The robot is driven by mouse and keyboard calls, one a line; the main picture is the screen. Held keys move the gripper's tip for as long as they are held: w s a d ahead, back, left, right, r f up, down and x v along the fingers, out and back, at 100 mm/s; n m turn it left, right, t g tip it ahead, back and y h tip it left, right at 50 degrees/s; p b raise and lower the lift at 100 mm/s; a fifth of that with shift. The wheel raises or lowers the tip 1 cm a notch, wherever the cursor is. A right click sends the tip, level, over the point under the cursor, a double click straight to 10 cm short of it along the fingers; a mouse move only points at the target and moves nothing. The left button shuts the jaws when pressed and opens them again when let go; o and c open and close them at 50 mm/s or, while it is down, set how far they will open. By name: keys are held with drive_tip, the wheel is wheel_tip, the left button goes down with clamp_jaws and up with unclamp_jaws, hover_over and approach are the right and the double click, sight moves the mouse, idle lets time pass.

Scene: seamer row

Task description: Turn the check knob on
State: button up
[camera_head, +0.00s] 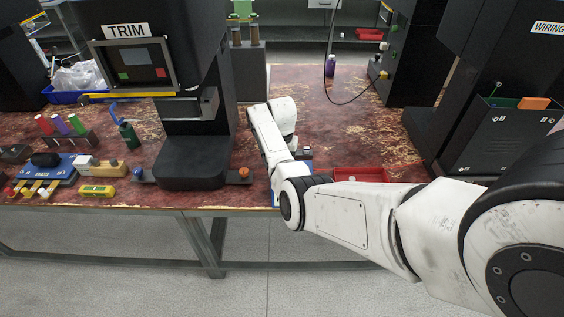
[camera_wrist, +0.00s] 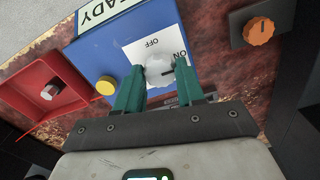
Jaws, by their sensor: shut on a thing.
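The check knob (camera_wrist: 157,72) is a pale grey round knob on a white plate (camera_wrist: 135,50) marked OFF and ON. The plate is on a blue box (camera_wrist: 105,45) with a label ending in "ADY". A short dark mark on the knob points right in the wrist view, near the ON lettering. My gripper (camera_wrist: 160,76) has its two green fingers shut on the knob, one on each side.
A yellow button (camera_wrist: 106,85) is on the blue box beside the left finger. A red tray (camera_wrist: 38,75) holds a metal piece. An orange knob (camera_wrist: 260,30) on a dark base stands to the right. The TRIM machine (camera_head: 190,165) stands left of my arm.

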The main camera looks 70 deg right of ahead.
drive_tip(key=shift+w+r, duration=0.1)
drive_tip(key=o, duration=1)
wheel_tip(320, 180, up, 11)
drive_tip(key=shift+f+b, duration=0.15)
drive_tip(key=shift+b, duration=0.2)
